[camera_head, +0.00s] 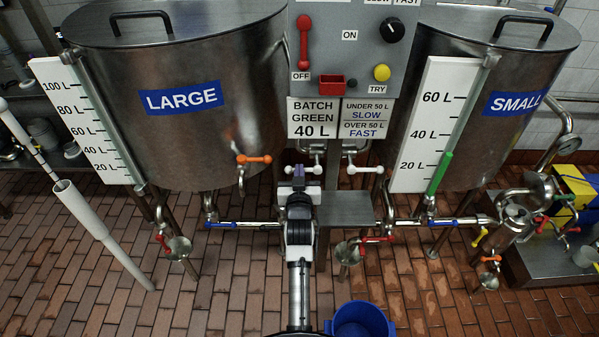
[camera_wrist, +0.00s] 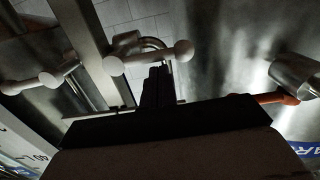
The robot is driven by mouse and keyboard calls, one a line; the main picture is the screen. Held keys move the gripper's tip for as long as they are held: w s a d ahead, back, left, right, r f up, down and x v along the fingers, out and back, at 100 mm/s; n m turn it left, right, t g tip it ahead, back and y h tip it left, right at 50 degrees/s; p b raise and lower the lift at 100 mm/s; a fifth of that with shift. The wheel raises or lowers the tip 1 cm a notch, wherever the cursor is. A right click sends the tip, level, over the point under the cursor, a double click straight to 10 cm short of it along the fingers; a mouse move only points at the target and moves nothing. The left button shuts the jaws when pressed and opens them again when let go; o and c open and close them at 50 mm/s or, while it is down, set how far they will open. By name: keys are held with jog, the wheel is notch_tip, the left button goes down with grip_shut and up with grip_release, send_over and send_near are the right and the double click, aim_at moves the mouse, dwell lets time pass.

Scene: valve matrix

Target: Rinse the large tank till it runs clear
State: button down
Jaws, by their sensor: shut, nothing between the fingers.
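The large tank (camera_head: 215,125) stands at the left in the head view. Its sight tube (camera_head: 105,120) beside the scale board shows no green that I can make out. My gripper (camera_head: 299,173) is shut and empty, in front of the white valve handles under the panel. In the wrist view its dark fingers (camera_wrist: 158,84) are together close to a white handle (camera_wrist: 150,57); whether they touch it I cannot tell. A second white handle (camera_wrist: 40,81) lies to the left. An orange handle (camera_head: 254,159) is on the large tank's front. A red-handled valve (camera_head: 163,241) is below the tank.
The panel (camera_head: 350,80) has a red lever, a black knob and a yellow button. The small tank (camera_head: 470,150) is at the right, with green (camera_head: 439,173) low in its sight tube.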

jog(key=shift+a+f+n, duration=0.15)
jog(key=shift+f+n, duration=0.2)
jog(key=shift+n, duration=0.15)
jog(key=f+n+b, duration=0.1)
jog(key=f+n, duration=0.1)
jog(key=n, duration=0.1)
jog(key=f+n+b, duration=0.1)
jog(key=f+n, duration=0.1)
jog(key=n, duration=0.1)
jog(key=shift+d+h+b, duration=0.2)
jog(key=shift+h+b, duration=0.1)
jog(key=shift+b, duration=0.1)
dwell(0.8)
